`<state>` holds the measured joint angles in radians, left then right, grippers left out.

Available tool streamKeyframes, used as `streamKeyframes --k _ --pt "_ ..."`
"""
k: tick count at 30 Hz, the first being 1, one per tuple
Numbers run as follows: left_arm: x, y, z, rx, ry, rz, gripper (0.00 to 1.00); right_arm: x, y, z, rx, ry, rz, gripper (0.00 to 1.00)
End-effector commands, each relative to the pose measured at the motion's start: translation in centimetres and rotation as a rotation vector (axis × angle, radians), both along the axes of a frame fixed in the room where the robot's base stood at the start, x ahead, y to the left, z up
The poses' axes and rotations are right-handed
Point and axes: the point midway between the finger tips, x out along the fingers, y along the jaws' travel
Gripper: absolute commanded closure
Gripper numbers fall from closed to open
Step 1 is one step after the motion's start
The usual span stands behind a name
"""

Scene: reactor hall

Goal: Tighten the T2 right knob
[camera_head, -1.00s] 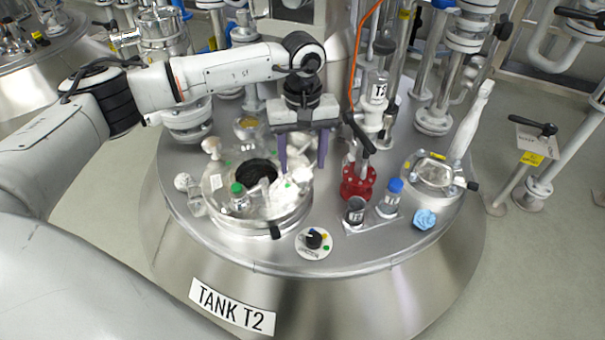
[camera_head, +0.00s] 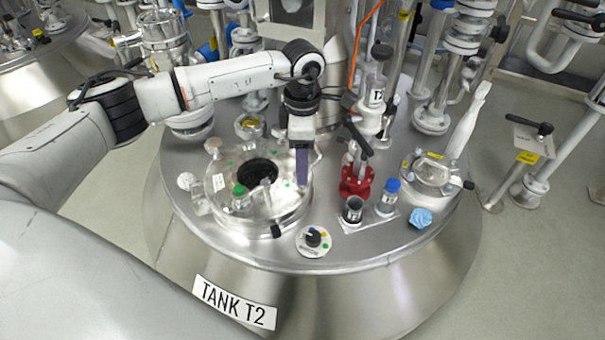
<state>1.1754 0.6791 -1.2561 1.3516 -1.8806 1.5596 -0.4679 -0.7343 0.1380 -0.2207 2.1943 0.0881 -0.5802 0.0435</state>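The round hatch (camera_head: 222,165) of tank T2 sits on the steel tank top, with a dark opening in its clear lid. Its rim carries a pale knob (camera_head: 212,146) at the back left, another pale knob (camera_head: 186,181) at the left and a black-ended one (camera_head: 275,230) at the front. My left gripper (camera_head: 302,182) points down over the hatch's right edge. Its fingers line up in this view, so the gap and anything between them are hidden. A small pale part (camera_head: 318,156) shows just right of the finger; I cannot tell if it is the right knob. My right gripper is not in view.
A red valve (camera_head: 356,181) with a black handle stands close to the right of the gripper. A dark cup (camera_head: 353,210), a blue-capped bottle (camera_head: 388,198) and a crumpled blue cloth (camera_head: 420,218) are farther right. A black selector dial (camera_head: 314,239) is in front.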

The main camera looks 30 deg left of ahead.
Motion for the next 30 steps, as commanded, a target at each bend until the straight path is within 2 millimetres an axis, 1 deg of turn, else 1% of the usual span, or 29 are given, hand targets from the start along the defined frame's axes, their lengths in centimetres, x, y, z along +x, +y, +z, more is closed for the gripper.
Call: streamKeyframes --k 2,4,11,20,24,30 --pt "0.0 0.0 0.3 0.000 0.001 0.106 0.45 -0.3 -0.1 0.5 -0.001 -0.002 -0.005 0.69" --pt "-0.1 0.0 0.3 -0.001 0.003 0.202 0.45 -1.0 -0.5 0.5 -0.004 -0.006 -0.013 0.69" --pt "-0.1 0.0 0.3 0.001 0.003 0.521 0.45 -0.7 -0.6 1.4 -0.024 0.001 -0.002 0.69" --pt "-0.1 0.0 0.4 0.001 0.003 0.938 0.45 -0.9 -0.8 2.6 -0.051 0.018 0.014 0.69" --pt "-0.1 0.0 0.4 0.000 0.001 1.136 0.45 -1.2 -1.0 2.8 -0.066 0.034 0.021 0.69" --pt "0.0 0.0 0.5 0.000 0.001 1.421 0.45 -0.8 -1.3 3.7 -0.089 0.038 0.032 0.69"
